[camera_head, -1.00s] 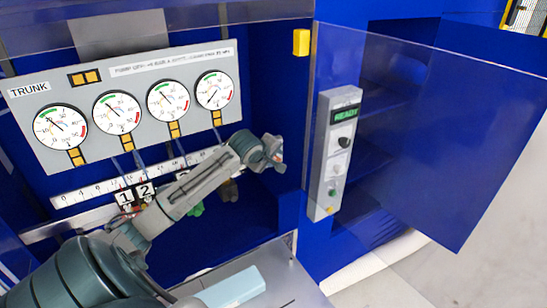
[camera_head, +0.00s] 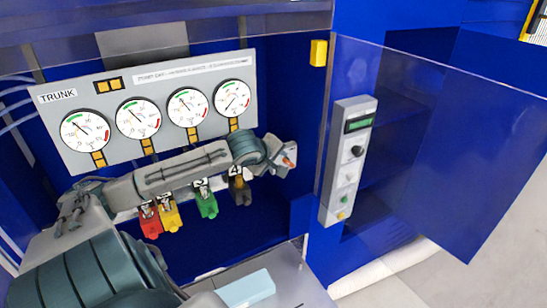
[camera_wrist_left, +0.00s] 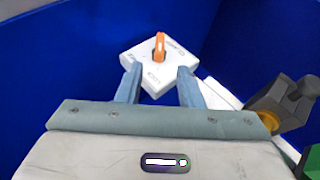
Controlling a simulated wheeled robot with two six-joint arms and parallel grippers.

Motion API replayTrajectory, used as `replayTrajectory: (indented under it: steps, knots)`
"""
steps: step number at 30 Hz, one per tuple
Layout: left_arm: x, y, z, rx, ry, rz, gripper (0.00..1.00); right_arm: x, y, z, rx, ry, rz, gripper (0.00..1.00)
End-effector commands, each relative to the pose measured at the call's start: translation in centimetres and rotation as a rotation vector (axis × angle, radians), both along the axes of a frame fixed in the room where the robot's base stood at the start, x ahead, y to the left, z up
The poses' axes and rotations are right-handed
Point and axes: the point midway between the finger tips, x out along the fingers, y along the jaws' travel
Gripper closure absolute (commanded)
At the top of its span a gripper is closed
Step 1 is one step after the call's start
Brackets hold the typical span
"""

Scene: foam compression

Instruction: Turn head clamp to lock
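The head clamp shows in the left wrist view as an orange lever (camera_wrist_left: 160,47) on a white diamond-shaped plate (camera_wrist_left: 154,77) with small lettering. My left gripper (camera_wrist_left: 159,69) is open, its two blue-grey fingers apart and empty. The lever is ahead of the fingertips, centred between them in the picture; I see no contact. In the head view, my left arm reaches across the blue bay from the left, and an orange tip (camera_head: 290,161) shows at its end, by the bay's right wall. My right gripper is not in view.
A gauge panel (camera_head: 60,108) marked TRUNK stands behind the arm. Red (camera_head: 150,226), yellow (camera_head: 169,217), green (camera_head: 206,205) and dark (camera_head: 240,193) valves hang below it. A control box (camera_head: 346,160) is at the right, beside a clear blue-tinted door (camera_head: 455,140).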

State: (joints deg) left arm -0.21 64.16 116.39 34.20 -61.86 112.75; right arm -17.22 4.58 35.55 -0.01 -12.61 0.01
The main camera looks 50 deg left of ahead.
Motion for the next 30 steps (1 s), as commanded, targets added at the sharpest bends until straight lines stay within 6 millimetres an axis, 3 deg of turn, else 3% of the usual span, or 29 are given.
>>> replayTrajectory:
  steps: [9,30]
  knots:
    - [-1.5,-0.3,1.2,0.002,0.002,0.000,0.66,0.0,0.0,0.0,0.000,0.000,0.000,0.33]
    - [-1.7,-0.5,1.4,-0.001,0.001,-0.001,0.66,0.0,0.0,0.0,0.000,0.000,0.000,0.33]
